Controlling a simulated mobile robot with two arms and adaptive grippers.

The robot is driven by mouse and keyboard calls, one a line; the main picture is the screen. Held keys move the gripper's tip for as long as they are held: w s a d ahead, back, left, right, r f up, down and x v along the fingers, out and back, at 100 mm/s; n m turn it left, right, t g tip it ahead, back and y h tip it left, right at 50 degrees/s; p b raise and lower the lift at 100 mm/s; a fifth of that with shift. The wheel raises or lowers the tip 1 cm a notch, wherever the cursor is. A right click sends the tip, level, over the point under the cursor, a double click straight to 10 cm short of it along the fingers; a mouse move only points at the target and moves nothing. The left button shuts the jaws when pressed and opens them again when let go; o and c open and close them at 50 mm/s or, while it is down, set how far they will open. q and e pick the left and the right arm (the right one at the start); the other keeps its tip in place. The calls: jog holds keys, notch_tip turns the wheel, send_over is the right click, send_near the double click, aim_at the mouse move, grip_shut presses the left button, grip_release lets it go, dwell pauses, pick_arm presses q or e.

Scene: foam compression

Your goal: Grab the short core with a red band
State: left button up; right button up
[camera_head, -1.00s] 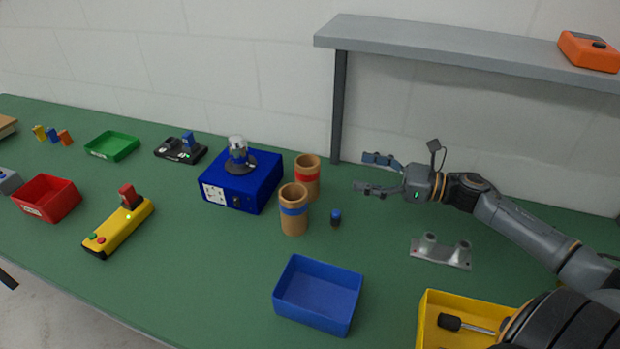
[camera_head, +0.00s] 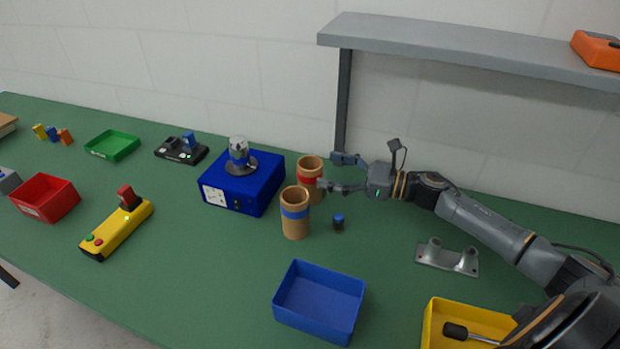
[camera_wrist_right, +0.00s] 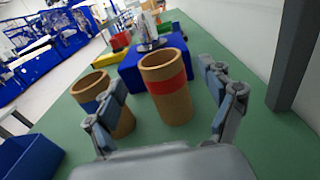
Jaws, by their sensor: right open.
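The core with a red band (camera_head: 309,173) is a brown tube standing upright on the green table, next to the blue box. It also shows in the right wrist view (camera_wrist_right: 167,92), between the two fingers and beyond them. My right gripper (camera_head: 334,173) is open at its right side, with one finger partly in front of it in the head view. A second brown core with a blue band (camera_head: 295,212) stands in front of it. In the right wrist view the right gripper (camera_wrist_right: 168,105) has its left finger overlapping the blue-banded core (camera_wrist_right: 92,88). My left gripper is not in view.
A blue box (camera_head: 243,186) with a metal device on top stands left of the cores. A small blue-capped piece (camera_head: 338,222), a grey bracket (camera_head: 447,257) and a blue bin (camera_head: 319,301) lie nearby. A grey shelf (camera_head: 470,47) with its post is behind.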

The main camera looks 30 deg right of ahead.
aim_at(313, 165)
jog(key=p+x, duration=0.2)
jog(key=x, duration=0.2)
jog(key=shift+w+a+r, duration=0.15)
jog(key=shift+a, duration=0.05)
jog(key=shift+w+a+p, duration=0.3)
jog(key=shift+w, duration=0.05)
jog(key=c, duration=1.2)
